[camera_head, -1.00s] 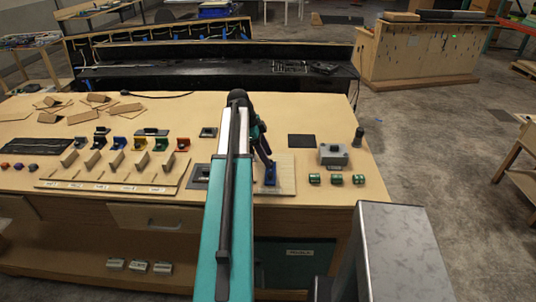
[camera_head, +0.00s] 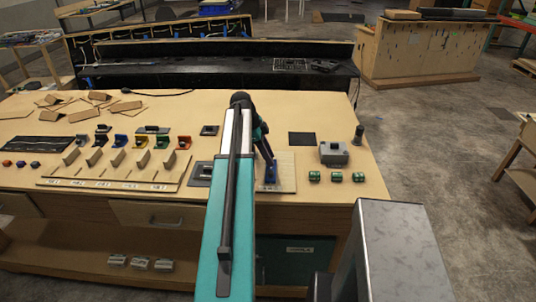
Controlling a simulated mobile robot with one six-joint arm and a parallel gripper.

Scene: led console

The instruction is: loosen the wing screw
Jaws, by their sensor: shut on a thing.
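My gripper (camera_head: 267,158) points down at the light board on the workbench, just right of my arm. Its jaws are shut at a small blue fixture (camera_head: 270,186) standing on the board (camera_head: 286,182). The wing screw is too small and too covered by the jaws to make out on its own; the gripped part at the blue fixture appears to be it. My teal and white arm hides the left part of the board.
A grey box (camera_head: 333,154) and several small green blocks (camera_head: 336,177) lie right of the board. A dark upright cylinder (camera_head: 358,135) stands at the bench's right edge. A wooden rack (camera_head: 115,184) with several coloured holders behind it is to the left.

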